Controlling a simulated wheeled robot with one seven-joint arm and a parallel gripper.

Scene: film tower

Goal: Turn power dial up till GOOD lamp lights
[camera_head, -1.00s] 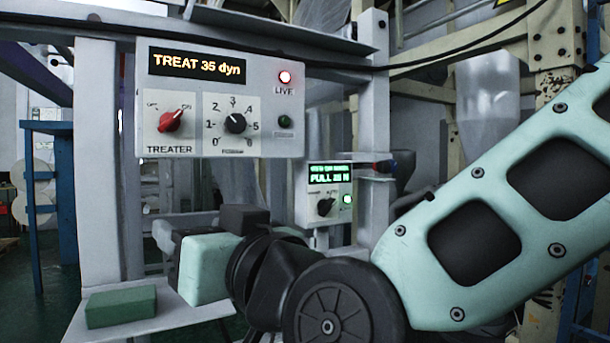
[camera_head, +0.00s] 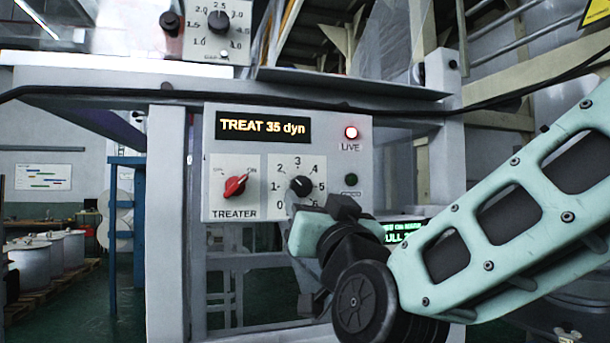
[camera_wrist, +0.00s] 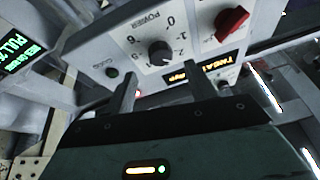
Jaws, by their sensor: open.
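The treater panel (camera_head: 212,150) is a light box with a lit display (camera_head: 262,127) reading "TREAT 35 dyn". Its black power dial (camera_head: 301,186) sits in a scale from 0 to above 5; its exact setting is unclear. The dial also shows in the wrist view (camera_wrist: 160,53), ahead of and between my fingers. The dark green lamp (camera_head: 351,181) at the panel's lower right is unlit; its label is partly hidden. My gripper (camera_wrist: 162,84) is open and empty, pointing at the panel, apart from the dial. In the head view it is just below and right of the dial.
The red TREATER switch (camera_head: 235,186) sits left of the dial, and the LIVE lamp (camera_head: 351,132) glows red. Another dial box (camera_head: 218,20) is above. A green-lit PULL display (camera_head: 405,230) is partly hidden behind my arm. A black cable (camera_head: 400,104) crosses above the panel.

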